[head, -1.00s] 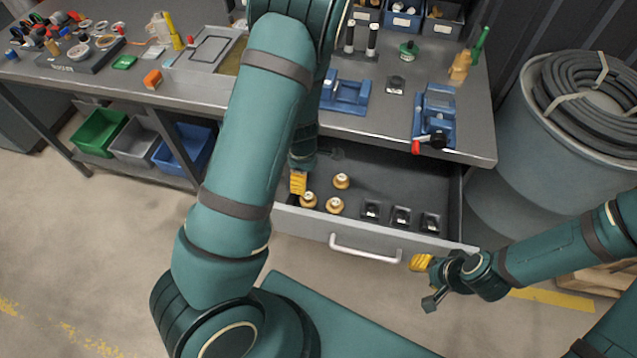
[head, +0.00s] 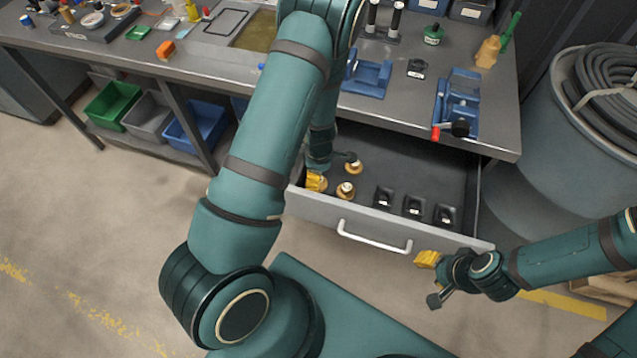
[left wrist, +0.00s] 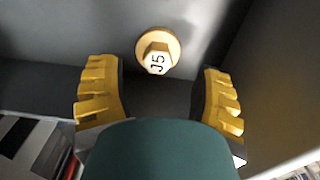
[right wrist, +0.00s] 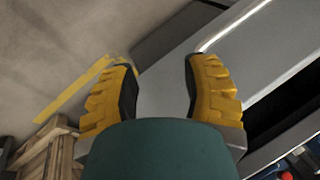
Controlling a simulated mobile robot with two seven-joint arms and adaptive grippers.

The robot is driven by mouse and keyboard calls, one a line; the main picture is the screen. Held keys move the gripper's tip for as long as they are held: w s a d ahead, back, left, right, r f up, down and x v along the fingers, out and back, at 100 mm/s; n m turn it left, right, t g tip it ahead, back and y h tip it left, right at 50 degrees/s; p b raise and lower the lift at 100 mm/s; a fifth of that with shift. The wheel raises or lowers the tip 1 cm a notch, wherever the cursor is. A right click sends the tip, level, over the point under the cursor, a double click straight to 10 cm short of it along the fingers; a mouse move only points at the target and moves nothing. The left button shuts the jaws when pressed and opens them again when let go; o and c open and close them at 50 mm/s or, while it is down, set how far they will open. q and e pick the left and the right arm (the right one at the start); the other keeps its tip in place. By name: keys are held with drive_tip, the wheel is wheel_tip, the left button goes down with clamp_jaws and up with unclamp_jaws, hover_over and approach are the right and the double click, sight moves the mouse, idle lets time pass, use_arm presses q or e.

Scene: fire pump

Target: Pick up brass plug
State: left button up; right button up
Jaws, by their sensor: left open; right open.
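Brass plugs lie in the open grey drawer (head: 400,160): one at the back (head: 354,167), one in front of it (head: 345,190), and one at the left mostly hidden by my left gripper's yellow finger. My left gripper (head: 333,171) reaches into the drawer's left part, open and empty. In the left wrist view a brass plug (left wrist: 157,49) with a hex head and a white numbered label stands beyond the open fingertips (left wrist: 160,88), apart from both. My right gripper (head: 429,279) is open and empty, outside the drawer front; its open fingers show in the right wrist view (right wrist: 160,85).
Several black pieces (head: 413,206) sit in the drawer's front right. The drawer front has a silver handle (head: 374,238). The bench (head: 400,112) above carries blue fixtures (head: 459,102). A grey barrel (head: 575,135) with coiled hose stands at right.

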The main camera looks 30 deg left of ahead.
use_arm(q)
wheel_tip(320, 180, down, 4)
drive_tip(key=shift+w+a+r+b, duration=0.1)
drive_tip(key=shift+b, duration=0.35)
drive_tip(key=shift+r, duration=0.1)
clamp_jaws()
